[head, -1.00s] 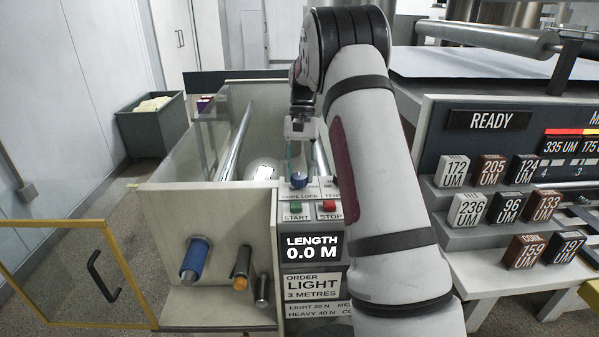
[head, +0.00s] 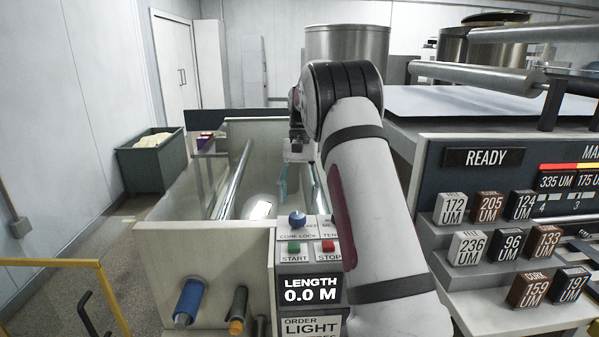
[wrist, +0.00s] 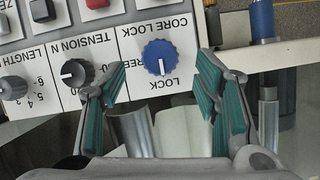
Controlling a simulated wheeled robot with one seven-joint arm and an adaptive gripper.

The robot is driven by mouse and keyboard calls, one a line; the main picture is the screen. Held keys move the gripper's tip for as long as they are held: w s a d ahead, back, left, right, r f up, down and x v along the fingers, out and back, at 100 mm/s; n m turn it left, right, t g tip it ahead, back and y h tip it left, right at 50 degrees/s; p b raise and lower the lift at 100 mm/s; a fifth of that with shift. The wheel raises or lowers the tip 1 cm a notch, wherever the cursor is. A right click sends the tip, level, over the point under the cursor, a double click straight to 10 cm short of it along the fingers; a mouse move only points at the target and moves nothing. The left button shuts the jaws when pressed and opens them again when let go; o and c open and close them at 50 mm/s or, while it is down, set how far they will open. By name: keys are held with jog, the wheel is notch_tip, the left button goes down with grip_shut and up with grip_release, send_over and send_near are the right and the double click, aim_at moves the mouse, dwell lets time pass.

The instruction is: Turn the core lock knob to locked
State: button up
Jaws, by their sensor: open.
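The blue core lock knob (head: 297,220) sits on the sloped panel above the green START button. In the wrist view the knob (wrist: 160,57) appears upside down with its panel. Its white mark points down the picture, towards the LOCK label (wrist: 165,83). Part of the word FREE shows to its left. My gripper (wrist: 157,72) is open and empty, its teal-padded fingers on either side of the knob in the picture. In the head view my gripper (head: 284,186) hangs above and behind the knob, apart from it.
A tension knob (wrist: 74,72) and a length knob (wrist: 14,88) sit beside the core lock knob. A red STOP button (head: 328,247) is close by. A blue roll (head: 189,301) sticks out from the front. Thickness blocks (head: 466,247) stand at right.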

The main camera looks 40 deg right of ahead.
jog(key=v, duration=0.7)
jog(key=shift+d+r, duration=0.15)
jog(key=shift+r, duration=0.15)
dwell(0.3)
jog(key=s+a+r+n+t+h, duration=0.1)
jog(key=s+a+r+n+t, duration=0.1)
jog(key=s+a+r, duration=0.5)
jog(key=s+a+r+n+t+h, duration=0.1)
jog(key=s+a+r+n, duration=0.15)
jog(key=s+a, duration=0.45)
jog(key=s+a+f+n+t, duration=0.1)
jog(key=s+a+f, duration=0.2)
jog(key=s, duration=0.3)
jog(key=s+a+f+n+t, duration=0.2)
jog(key=s+a+f, duration=0.2)
jog(key=s, duration=0.2)
jog(key=s+a+f+n+t+h, duration=0.1)
jog(key=s+a+f, duration=0.2)
jog(key=s, duration=0.3)
jog(key=shift+s+a+f, duration=0.2)
jog(key=shift+a+f, duration=0.05)
jog(key=shift+a, duration=0.45)
